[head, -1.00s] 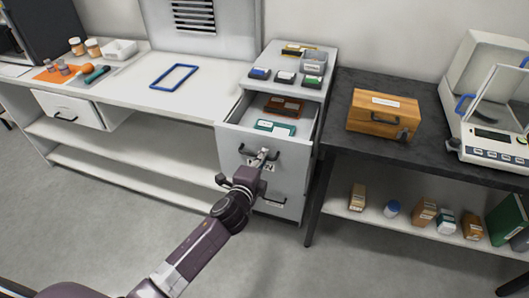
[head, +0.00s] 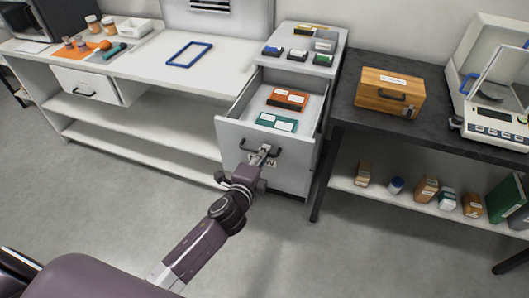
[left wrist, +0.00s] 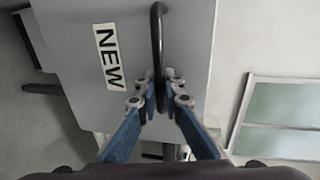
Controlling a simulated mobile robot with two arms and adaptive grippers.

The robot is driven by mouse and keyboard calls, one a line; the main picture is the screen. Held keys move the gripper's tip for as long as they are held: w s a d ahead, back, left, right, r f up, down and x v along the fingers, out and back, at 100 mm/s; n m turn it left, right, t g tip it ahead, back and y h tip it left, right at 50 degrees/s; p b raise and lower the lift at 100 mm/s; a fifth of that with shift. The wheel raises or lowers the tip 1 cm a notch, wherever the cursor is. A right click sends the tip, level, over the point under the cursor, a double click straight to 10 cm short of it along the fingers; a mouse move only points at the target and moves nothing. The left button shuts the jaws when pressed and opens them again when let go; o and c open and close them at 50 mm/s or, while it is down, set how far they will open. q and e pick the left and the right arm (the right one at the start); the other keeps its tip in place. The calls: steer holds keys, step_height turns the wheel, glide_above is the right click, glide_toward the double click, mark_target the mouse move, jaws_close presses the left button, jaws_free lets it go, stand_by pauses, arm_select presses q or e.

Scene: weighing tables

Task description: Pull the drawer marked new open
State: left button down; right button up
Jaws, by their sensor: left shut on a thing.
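The drawer marked NEW (head: 238,139) is the upper drawer of the grey cabinet and stands well out, its inside showing. It holds an orange-brown box (head: 288,99) and a teal box (head: 277,122) with white labels. My left gripper (head: 264,151) is shut on the drawer's dark bar handle (head: 247,148). In the left wrist view the fingertips (left wrist: 161,97) close around the handle (left wrist: 158,40), beside the NEW label (left wrist: 109,57). The arm partly hides the label in the head view. My right gripper is not in view.
A white bench (head: 140,75) with a blue frame (head: 182,54) is at left. A dark table (head: 440,122) carries a wooden box (head: 390,92) and a balance (head: 490,110) at right; bottles and boxes stand on its lower shelf. Floor in front is clear.

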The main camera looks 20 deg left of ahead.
arm_select(q)
steer(key=c, duration=2.3)
jaws_free()
steer(key=shift+c, duration=0.2)
steer(key=v, duration=1.2)
